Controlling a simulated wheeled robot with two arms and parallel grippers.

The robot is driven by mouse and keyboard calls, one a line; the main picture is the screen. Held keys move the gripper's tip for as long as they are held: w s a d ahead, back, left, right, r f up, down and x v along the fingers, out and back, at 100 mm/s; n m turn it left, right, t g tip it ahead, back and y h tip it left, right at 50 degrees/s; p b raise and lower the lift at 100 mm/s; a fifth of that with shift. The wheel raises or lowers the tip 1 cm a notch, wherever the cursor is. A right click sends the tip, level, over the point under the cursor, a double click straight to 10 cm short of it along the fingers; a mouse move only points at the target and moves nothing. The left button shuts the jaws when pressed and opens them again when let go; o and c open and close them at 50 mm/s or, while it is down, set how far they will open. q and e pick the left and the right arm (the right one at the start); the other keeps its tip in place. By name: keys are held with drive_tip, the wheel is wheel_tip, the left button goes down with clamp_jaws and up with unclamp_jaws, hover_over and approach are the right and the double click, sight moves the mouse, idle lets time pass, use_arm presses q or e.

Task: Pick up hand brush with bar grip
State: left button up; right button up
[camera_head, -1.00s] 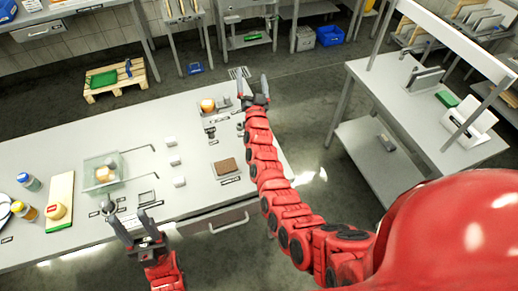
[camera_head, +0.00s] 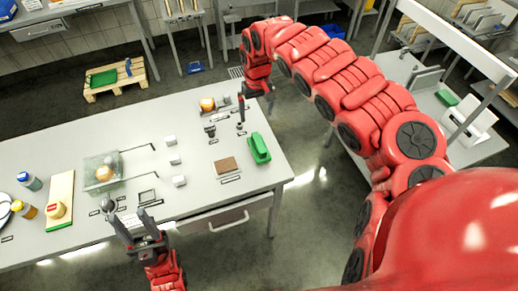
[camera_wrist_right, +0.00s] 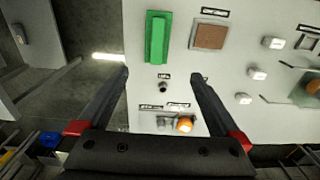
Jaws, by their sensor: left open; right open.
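The green hand brush (camera_head: 258,148) lies on the right part of the table near its right edge, with a raised bar along its top. In the right wrist view the brush (camera_wrist_right: 158,38) lies beyond my fingertips, slightly left of centre, apart from them. My right gripper (camera_head: 256,98) is open and empty, above the table's far right corner. Its two fingers (camera_wrist_right: 161,76) show apart in the wrist view, with a small dark round item (camera_wrist_right: 163,87) seen between them. My left gripper (camera_head: 127,216) is open and empty at the table's front edge.
A brown square block (camera_head: 226,165) lies left of the brush. Several small white blocks (camera_head: 179,181), an orange round item (camera_head: 207,104), a clear box (camera_head: 103,172) and a cutting board (camera_head: 61,195) are on the table. A second table (camera_head: 400,68) stands at right.

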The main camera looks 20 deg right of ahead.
drive_tip(key=b, duration=0.5)
approach(258, 142)
wheel_tip(258, 142, down, 7)
drive_tip(key=shift+w+r, duration=0.1)
drive_tip(key=shift+w, duration=0.05)
drive_tip(key=shift+f+p, duration=0.25)
drive_tip(key=shift+p, duration=0.3)
wheel_tip(258, 142, down, 3)
drive_tip(key=shift+p, duration=0.8)
drive_tip(key=shift+f, duration=0.75)
drive_tip(key=c, duration=1.5)
